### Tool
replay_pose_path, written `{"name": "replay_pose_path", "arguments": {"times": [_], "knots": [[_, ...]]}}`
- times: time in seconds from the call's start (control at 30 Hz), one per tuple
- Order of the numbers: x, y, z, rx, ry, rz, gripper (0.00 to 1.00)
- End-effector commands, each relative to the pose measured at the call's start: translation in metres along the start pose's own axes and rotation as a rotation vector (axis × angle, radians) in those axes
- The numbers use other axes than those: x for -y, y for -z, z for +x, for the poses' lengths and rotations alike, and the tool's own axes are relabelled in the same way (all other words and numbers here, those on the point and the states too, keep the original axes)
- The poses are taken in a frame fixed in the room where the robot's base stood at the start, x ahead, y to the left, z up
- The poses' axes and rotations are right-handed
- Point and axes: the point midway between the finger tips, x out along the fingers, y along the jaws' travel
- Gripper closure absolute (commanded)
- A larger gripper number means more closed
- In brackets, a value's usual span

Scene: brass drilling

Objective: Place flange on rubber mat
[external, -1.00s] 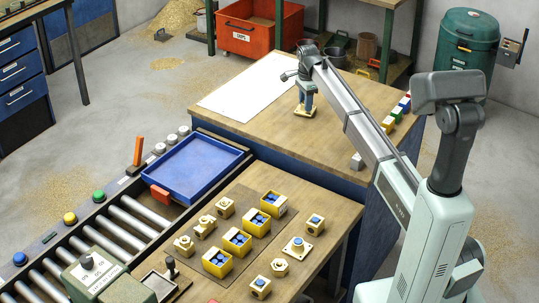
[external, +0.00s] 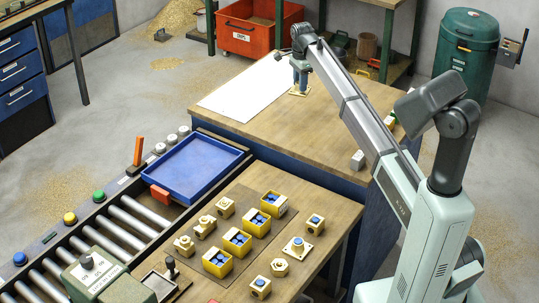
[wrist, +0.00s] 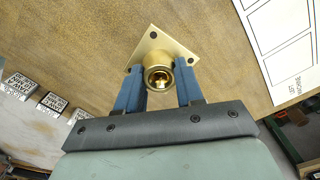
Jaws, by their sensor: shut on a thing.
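My gripper (external: 299,84) is shut on a brass flange (external: 299,93) above the far bench, right of the white sheet. In the wrist view, the flange (wrist: 160,48) has a square plate with corner holes and a round hollow hub. The blue fingers of my gripper (wrist: 159,82) stand on either side of the hub. Whether the plate touches the bench is unclear. A dark flat mat (external: 210,241), perhaps the rubber mat, lies on the near bench under yellow boxes and brass parts.
The white sheet (external: 250,90) lies on the far bench (external: 300,135). A small grey block (external: 357,160) stands near its right edge. Another square-based part (external: 297,247) stands on the near bench.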

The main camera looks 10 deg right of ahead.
Motion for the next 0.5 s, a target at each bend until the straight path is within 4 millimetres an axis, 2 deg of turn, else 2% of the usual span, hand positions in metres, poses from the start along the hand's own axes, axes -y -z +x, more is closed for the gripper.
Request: {"name": "replay_pose_path", "arguments": {"times": [0.27, 0.5], "knots": [[-0.005, -0.104, 0.005, 0.000, -0.005, -0.113, 1.00], [-0.035, -0.195, 0.016, 0.000, -0.011, -0.218, 1.00]]}}
